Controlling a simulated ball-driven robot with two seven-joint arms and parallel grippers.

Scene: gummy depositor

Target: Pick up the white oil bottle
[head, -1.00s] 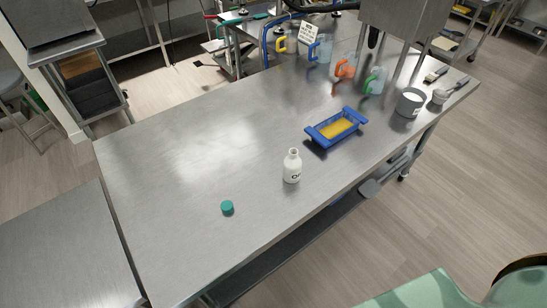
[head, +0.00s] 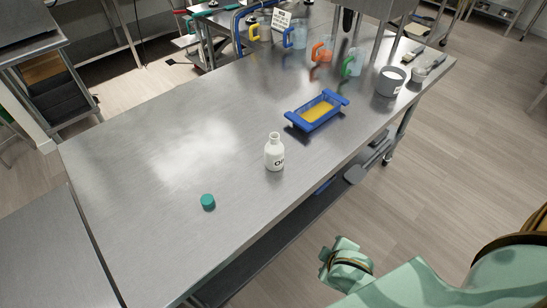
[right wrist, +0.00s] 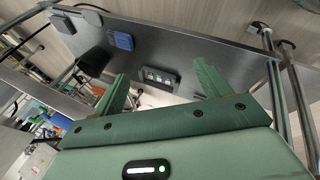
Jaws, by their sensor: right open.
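The white oil bottle (head: 275,155) stands upright and uncapped on the steel table (head: 130,170), near its front edge. Dark lettering shows on its side. A green cap (head: 208,202) lies on the table to the left of the bottle. My right gripper (right wrist: 163,88) is open in the right wrist view, with two green fingers spread and nothing between them. In the head view my right arm is at the bottom right, beyond the table's front edge and apart from the bottle. The bottle is not clear in the right wrist view. My left gripper is not in view.
A blue tray (head: 291,118) with yellow contents sits behind and right of the bottle. Farther back stand a grey pot (head: 390,84), an orange-handled jug (head: 322,48) and a green-handled jug (head: 352,62). The table's left part is clear. A lower shelf (head: 255,235) runs under the front edge.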

